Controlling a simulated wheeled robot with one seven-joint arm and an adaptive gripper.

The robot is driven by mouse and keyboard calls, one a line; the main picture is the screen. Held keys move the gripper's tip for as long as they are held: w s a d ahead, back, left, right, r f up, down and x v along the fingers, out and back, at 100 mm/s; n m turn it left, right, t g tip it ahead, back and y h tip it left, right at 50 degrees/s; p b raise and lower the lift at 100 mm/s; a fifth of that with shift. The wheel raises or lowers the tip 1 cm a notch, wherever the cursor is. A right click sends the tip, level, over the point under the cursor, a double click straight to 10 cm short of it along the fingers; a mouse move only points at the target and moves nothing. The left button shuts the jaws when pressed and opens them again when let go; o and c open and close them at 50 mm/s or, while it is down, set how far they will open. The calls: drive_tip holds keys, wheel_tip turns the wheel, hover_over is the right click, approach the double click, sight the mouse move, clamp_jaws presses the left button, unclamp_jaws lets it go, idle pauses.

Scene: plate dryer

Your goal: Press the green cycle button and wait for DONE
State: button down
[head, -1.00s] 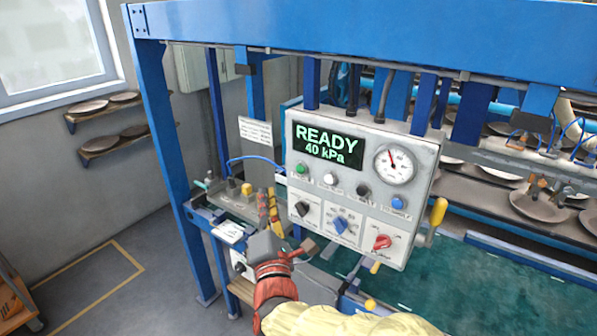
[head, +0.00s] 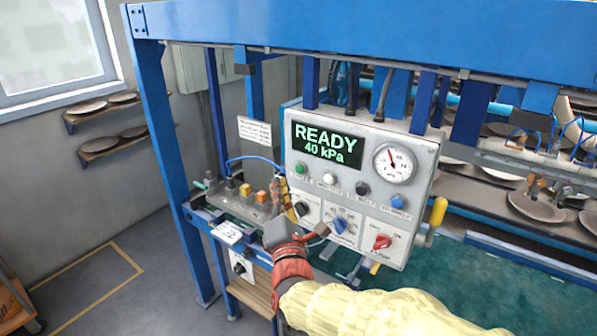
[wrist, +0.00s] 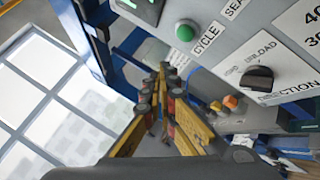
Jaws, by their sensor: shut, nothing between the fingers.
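The green cycle button (head: 300,168) is at the upper left of the grey control panel (head: 425,160), below the display (head: 328,146), which reads READY and 40 kPa. In the wrist view the green button (wrist: 186,30) stands beside the label CYCLE. My gripper (head: 279,182) is shut and empty, its yellow and red fingers just left of the panel edge and a little below the button. In the wrist view my gripper's fingertips (wrist: 163,76) are together, below and left of the button, with a visible gap to it.
White, black and blue buttons sit in the same row. Below are a black knob (head: 302,208), a blue knob (head: 339,225) and a red knob (head: 382,242). A yellow handle (head: 438,211) sticks out at the panel's right. A blue post (head: 160,150) stands left.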

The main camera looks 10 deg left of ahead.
sight(290, 179)
drive_tip(key=shift+w+d+b, duration=0.1)
drive_tip(key=shift+w+d, duration=0.15)
drive_tip(key=shift+w, duration=0.35)
drive_tip(key=shift+w+d+b, duration=0.1)
drive_tip(key=shift+w+d, duration=0.15)
drive_tip(key=shift+w, duration=0.35)
drive_tip(key=shift+w+d+b, duration=0.1)
drive_tip(key=shift+w+d, duration=0.15)
drive_tip(key=shift+w, duration=0.35)
drive_tip(key=shift+w+d, duration=0.2)
drive_tip(key=shift+w, duration=0.15)
